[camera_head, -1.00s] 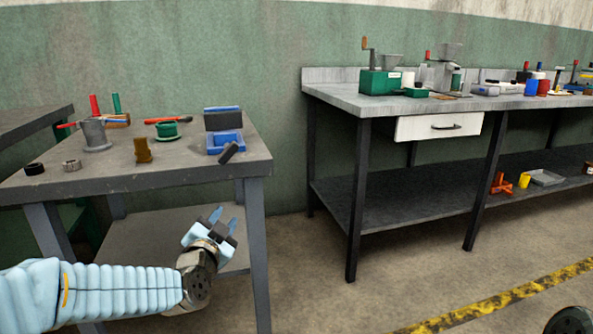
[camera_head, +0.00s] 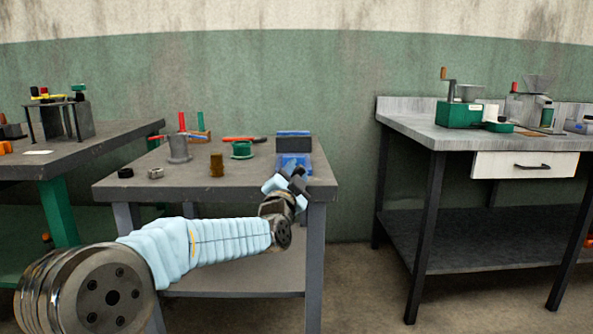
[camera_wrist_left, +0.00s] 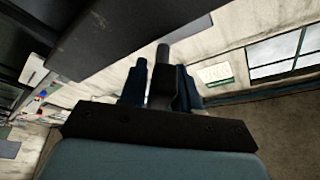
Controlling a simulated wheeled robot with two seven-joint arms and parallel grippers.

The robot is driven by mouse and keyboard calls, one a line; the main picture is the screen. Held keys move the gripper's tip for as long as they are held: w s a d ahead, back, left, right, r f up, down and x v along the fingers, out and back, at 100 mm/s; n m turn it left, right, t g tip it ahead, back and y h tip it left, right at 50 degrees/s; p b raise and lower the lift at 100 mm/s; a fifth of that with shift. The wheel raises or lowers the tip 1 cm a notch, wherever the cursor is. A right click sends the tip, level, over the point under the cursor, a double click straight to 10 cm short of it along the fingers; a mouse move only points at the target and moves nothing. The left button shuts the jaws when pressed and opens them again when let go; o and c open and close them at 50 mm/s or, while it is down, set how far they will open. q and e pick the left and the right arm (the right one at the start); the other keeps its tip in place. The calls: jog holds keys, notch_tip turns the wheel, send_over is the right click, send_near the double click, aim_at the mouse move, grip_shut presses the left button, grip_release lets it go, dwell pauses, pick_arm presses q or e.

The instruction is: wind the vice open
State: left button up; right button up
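The vice (camera_head: 293,142) is blue with dark jaws and sits at the right end of the near table (camera_head: 135,188). Its lower front is partly hidden behind my left gripper (camera_head: 287,186), which is at the table's front right corner. The gripper's fingers look apart, with dark parts around them. In the left wrist view the two dark blue fingers (camera_wrist_left: 162,88) stand apart, and a grey rod (camera_wrist_left: 162,55) shows between or behind them. I cannot tell whether they touch it. My right gripper is not in view.
A second bench (camera_head: 450,138) with a green machine (camera_head: 460,114) stands to the right, past a gap. Another table (camera_head: 75,150) stands left.

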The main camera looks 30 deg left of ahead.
pick_arm(q)
jog(key=shift+w+a, duration=0.15)
jog(key=shift+w, duration=0.25)
grip_shut()
